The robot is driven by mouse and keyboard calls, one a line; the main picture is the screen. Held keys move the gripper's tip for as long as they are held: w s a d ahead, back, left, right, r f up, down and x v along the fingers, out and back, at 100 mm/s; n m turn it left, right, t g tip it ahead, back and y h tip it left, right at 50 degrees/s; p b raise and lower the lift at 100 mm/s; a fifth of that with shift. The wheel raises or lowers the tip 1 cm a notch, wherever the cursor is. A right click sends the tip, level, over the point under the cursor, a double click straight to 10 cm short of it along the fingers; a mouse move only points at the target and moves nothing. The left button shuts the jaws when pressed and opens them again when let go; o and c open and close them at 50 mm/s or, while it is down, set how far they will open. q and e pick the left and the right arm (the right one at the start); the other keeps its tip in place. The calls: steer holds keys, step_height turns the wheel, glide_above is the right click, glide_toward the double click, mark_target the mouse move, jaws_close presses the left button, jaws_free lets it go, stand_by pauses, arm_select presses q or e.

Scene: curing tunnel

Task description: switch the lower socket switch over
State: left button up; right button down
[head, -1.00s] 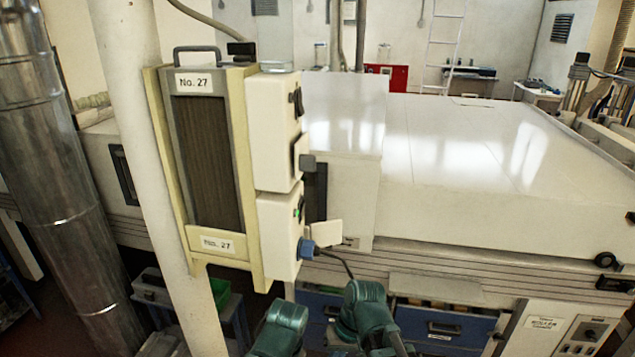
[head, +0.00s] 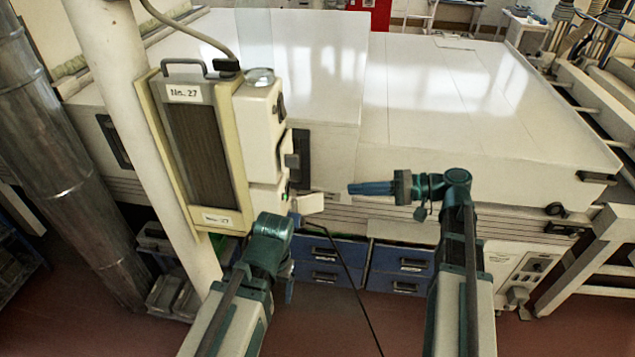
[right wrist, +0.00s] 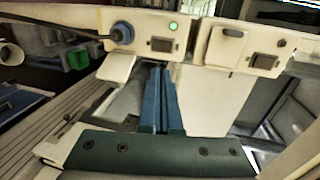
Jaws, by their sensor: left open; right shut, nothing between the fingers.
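The lower socket box (head: 262,198) sits on the right side of the No. 27 cabinet, partly hidden by my left arm. I cannot tell which way the switch is tipped. The socket's pale lid (head: 311,203) stands open. My right gripper (head: 350,188) is shut and empty, to the right of the socket and apart from it; its blue fingers (right wrist: 160,70) point towards the switch. My left gripper (head: 289,291) is low, its fingers mostly hidden.
The upper socket box (head: 258,130) has its own switch (right wrist: 265,62) and a closed lid (right wrist: 220,42). A black cable (head: 350,275) hangs from the plug. The white tunnel housing (head: 450,110) stands behind, with blue drawers (head: 330,250) below.

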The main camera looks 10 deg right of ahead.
steer(key=b, duration=0.2)
glide_toward(290, 189)
step_height(290, 189, down, 2)
steer(key=a, duration=0.2)
steer(key=w+a, duration=0.2)
steer(key=a, duration=0.1)
steer(key=shift+r+p, duration=0.15)
steer(key=shift+p, duration=0.2)
steer(key=shift+w+a, duration=0.15)
steer(key=shift+a, duration=0.35)
steer(key=shift+r, duration=0.1)
